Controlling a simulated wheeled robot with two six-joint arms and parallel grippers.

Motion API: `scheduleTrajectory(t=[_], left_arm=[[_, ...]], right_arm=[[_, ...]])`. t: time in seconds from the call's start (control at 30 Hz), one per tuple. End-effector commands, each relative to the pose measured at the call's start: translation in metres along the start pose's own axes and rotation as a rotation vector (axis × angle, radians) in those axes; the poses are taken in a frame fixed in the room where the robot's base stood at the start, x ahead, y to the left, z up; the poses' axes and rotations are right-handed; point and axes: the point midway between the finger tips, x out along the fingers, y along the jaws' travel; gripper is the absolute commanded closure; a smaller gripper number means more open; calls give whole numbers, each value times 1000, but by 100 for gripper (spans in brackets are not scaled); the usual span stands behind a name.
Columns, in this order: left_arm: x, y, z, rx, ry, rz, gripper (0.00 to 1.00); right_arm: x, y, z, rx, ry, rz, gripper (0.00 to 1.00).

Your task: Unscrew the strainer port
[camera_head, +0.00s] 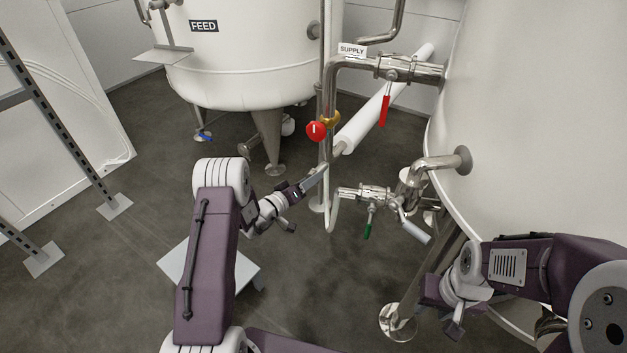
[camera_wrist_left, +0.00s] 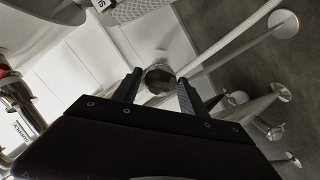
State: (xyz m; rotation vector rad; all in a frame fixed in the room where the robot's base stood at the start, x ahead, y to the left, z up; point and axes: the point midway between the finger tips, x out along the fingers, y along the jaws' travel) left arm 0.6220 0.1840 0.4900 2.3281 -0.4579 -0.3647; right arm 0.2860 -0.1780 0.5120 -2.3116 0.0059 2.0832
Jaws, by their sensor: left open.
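My left gripper (camera_head: 320,176) reaches in beside the vertical steel pipe (camera_head: 328,95) below the red round knob (camera_head: 316,131). In the left wrist view its two dark fingers (camera_wrist_left: 158,90) are apart. A dark, roughly six-sided end piece (camera_wrist_left: 159,77) shows between the fingertips; I cannot tell whether they touch it or whether it is the strainer port. A steel fitting (camera_head: 374,194) with a green-handled valve and a slanted pale cylinder (camera_head: 415,232) lies right of the gripper. My right gripper (camera_head: 446,310) is at the lower right, its jaws not clearly visible.
The FEED tank (camera_head: 250,60) stands behind and a large white tank (camera_head: 540,120) fills the right. The supply line has a red lever (camera_head: 384,111). A metal rack (camera_head: 55,115) stands at the left. The floor between rack and tank legs is mostly clear.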

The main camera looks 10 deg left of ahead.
Motion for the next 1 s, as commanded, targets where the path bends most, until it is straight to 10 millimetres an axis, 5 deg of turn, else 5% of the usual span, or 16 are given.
scheduleTrajectory(t=[0.2, 0.5, 0.8, 0.83, 1.0], left_arm=[[0, 0, 1, 96, 1, -17, 50], [1, -2, 4, 449, 1, -80, 50], [0, 1, 0, 507, 1, -92, 50], [0, 1, 0, 506, 1, -92, 53], [0, 1, 0, 505, 1, -92, 100]], right_arm=[[7, 0, 1, 0, 0, 0, 63], [44, 1, 5, 0, 0, 0, 63], [44, 1, 5, 0, 0, 0, 63], [44, 1, 5, 0, 0, 0, 63], [44, 1, 5, 0, 0, 0, 63]])
